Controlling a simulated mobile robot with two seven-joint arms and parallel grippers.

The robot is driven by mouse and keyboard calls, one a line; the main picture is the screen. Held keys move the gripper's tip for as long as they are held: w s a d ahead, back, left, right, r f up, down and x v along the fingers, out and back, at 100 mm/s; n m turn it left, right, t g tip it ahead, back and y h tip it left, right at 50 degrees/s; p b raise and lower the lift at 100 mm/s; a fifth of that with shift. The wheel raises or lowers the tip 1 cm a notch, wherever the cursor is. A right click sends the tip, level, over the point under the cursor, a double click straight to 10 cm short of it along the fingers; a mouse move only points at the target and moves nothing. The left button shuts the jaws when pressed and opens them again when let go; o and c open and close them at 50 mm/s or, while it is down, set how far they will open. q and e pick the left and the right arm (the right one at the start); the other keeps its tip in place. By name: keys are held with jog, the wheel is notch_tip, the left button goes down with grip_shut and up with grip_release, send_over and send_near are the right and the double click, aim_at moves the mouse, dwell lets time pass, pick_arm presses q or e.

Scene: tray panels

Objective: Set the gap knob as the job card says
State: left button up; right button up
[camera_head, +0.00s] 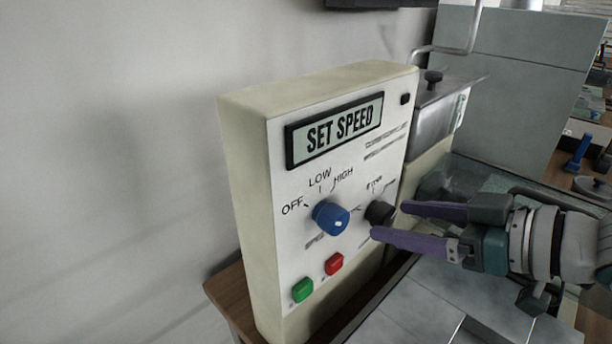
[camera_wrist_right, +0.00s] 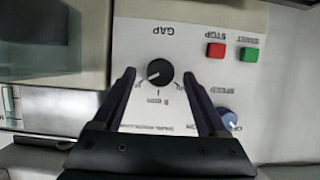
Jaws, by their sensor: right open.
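The gap knob (camera_head: 380,212) is black and round, on the white front of a cream control panel (camera_head: 240,140). In the right wrist view the gap knob (camera_wrist_right: 160,72) appears upside down under the word GAP. Its pale mark points to the picture's lower left; the small scale labels are hard to read. My right gripper (camera_head: 388,220) is open, with one finger on each side of the gap knob; I cannot tell whether they touch it. In the right wrist view, gripper (camera_wrist_right: 159,76) fingers flank it. No job card is seen. My left gripper is out of view.
A blue speed knob (camera_head: 331,217) is close to the left of the gap knob. Green (camera_head: 303,290) and red (camera_head: 334,264) buttons sit below. The display (camera_head: 335,130) reads SET SPEED. A metal box (camera_head: 432,115) stands beside the panel.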

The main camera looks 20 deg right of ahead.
jog(key=shift+x, duration=1)
jog(key=shift+c, duration=0.3)
grip_shut()
